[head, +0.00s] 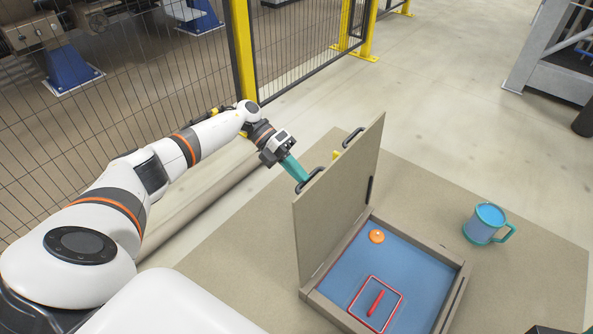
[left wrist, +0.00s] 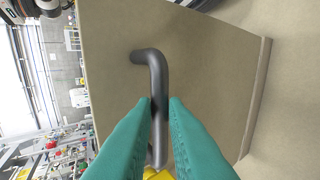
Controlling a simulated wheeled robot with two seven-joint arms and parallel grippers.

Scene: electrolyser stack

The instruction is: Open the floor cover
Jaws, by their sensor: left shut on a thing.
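The floor cover (head: 338,200) is a beige panel that stands nearly upright on the left edge of a shallow box (head: 453,301) with a blue floor. It has two dark handles; the far one (head: 353,137) is free. My left gripper (head: 301,180), with teal fingers, is shut on the near handle (head: 311,178) at the cover's upper left. In the left wrist view the fingers close on the dark handle bar (left wrist: 158,90) in front of the cover's face.
Inside the box lie an orange disc (head: 377,236) and a red handle (head: 376,303) within a red outline. A blue mug (head: 485,223) stands right of the box on the beige surface (head: 540,262). A mesh fence with yellow posts (head: 241,50) runs behind my left arm.

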